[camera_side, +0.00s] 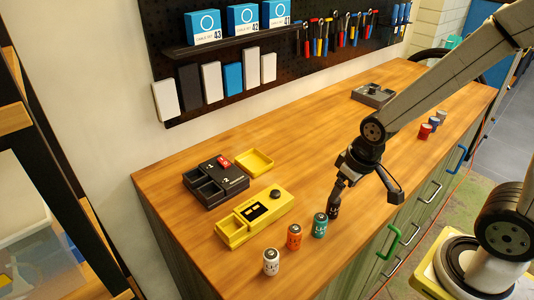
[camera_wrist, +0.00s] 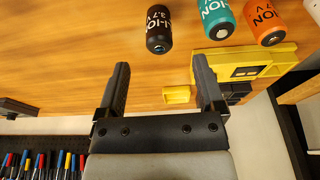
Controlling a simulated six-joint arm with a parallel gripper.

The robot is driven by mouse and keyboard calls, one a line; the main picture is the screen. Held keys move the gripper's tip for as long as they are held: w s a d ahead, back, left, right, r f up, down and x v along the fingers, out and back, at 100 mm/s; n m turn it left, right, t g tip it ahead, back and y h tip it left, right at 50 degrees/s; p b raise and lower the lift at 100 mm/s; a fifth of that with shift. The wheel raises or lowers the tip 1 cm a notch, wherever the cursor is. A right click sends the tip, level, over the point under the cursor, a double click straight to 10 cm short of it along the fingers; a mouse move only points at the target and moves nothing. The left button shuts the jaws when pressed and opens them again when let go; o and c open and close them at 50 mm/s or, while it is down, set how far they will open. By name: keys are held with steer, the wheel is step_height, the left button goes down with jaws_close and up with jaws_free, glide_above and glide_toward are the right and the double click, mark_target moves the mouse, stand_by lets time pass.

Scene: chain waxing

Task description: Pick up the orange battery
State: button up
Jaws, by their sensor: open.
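The orange battery (camera_side: 294,237) stands upright near the front edge of the wooden bench, between a white battery (camera_side: 271,262) and a teal battery (camera_side: 319,225). In the wrist view the orange battery (camera_wrist: 266,22) is at the upper right, outside the span of the fingers. My gripper (camera_side: 339,187) is open and empty, with its jaws (camera_wrist: 161,62) apart. It is above the bench near a black battery (camera_side: 333,212), to the right of the orange one in the side view. The black battery (camera_wrist: 158,30) shows beyond the fingertips in the wrist view.
A yellow device (camera_side: 265,209) with an open compartment and a black tray (camera_side: 213,182) marked 2 lie behind the batteries. Red and blue batteries (camera_side: 425,130) stand at the far right. The middle of the bench is clear.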

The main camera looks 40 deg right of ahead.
steer(key=shift+r, duration=0.1)
step_height(320, 180, up, 5)
steer(key=n+t+h, duration=0.8)
steer(key=n+h, duration=0.1)
steer(key=n, duration=1.9)
glide_above(297, 235)
steer(key=s+a, duration=0.3)
steer(key=f, duration=0.8)
steer(key=shift+d+f, duration=0.25)
steer(key=shift+d, duration=0.05)
steer(key=shift+w+f, duration=0.1)
steer(key=shift+f, duration=0.15)
